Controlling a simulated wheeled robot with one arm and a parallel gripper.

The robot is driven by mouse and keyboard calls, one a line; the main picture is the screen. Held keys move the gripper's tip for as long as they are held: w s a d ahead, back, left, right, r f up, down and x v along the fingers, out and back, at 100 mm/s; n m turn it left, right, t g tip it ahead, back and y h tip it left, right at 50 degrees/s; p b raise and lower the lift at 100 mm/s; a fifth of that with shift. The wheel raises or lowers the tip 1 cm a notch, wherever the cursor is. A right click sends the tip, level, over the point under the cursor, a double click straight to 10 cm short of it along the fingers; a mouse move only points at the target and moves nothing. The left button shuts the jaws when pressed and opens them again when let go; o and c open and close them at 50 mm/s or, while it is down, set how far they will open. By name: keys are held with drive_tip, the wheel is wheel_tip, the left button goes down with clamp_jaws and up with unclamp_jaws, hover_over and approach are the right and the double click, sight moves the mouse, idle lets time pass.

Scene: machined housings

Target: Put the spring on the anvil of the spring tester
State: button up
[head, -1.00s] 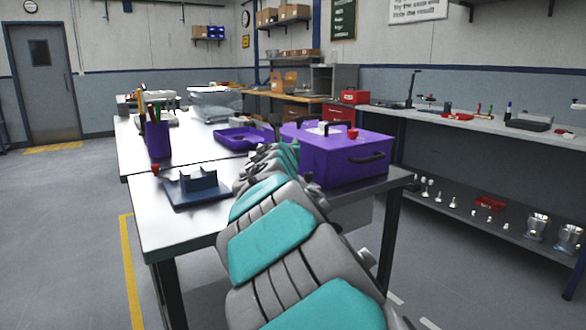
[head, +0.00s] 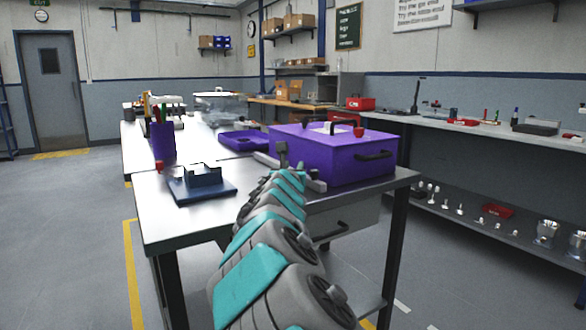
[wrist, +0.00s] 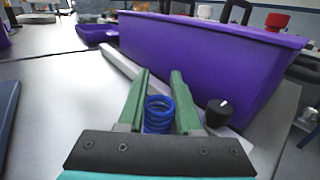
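The spring (wrist: 158,115) is a blue coil, upright between the green fingers of my gripper (wrist: 161,80) in the wrist view. It fills the gap and appears to touch both fingers, so the gripper looks shut on it. In the head view my arm hides the spring. A long pale grey bar (wrist: 122,64) with a black knob (wrist: 219,112) lies just beyond the fingers, along the purple box. A dark blue stand (head: 203,184) with a raised block is on the table, left of my arm. I cannot tell which of these is the spring tester; no anvil is clearly seen.
The purple box (head: 330,152) stands close on the right, with a red-topped item on it. A purple tray (head: 243,141) lies farther back, and a purple pen cup (head: 163,142) stands at the left. Bare tabletop (head: 165,225) lies in front of the blue stand.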

drive_tip(key=o, duration=0.5)
drive_tip(key=shift+c, duration=0.2)
